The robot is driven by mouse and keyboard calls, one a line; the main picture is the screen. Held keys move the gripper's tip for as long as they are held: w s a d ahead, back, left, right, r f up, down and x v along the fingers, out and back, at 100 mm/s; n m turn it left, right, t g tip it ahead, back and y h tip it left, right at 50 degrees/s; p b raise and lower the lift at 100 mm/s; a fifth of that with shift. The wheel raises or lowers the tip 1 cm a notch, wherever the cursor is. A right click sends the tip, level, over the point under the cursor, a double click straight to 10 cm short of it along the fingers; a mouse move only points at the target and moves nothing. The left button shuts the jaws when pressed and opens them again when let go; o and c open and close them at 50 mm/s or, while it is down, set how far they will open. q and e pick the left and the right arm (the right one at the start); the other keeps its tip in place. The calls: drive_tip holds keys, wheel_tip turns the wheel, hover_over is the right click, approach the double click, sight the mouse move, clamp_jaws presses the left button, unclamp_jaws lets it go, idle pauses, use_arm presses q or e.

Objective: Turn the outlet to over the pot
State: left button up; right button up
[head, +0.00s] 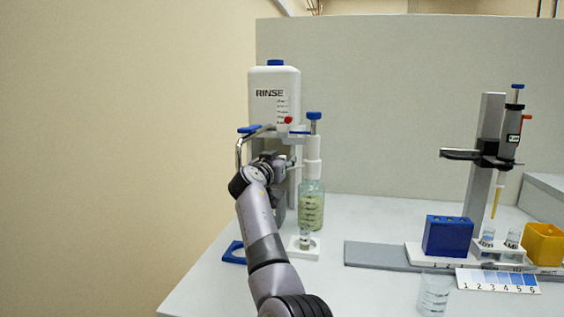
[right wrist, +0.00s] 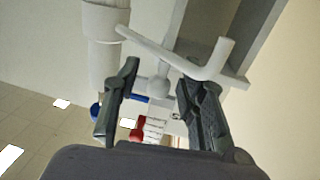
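My right gripper (head: 282,165) reaches up beside the white dispenser (head: 312,155), which has a blue top and sits on a bottle of greenish liquid (head: 311,208). In the right wrist view my two dark fingers (right wrist: 158,78) stand apart, open. My left gripper is out of view.
A white RINSE bottle (head: 275,88) stands behind, with a bent grey pipe (head: 238,152) at its left. A glass beaker (head: 434,294), blue block (head: 447,237), yellow box (head: 544,244) and pipette stand (head: 486,150) are to the right.

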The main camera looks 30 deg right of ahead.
drive_tip(key=shift+s+a, duration=0.1)
drive_tip(key=v, duration=1.1)
drive_tip(key=shift+s+a, duration=0.2)
drive_tip(key=shift+a, duration=0.1)
drive_tip(key=shift+c, duration=0.4)
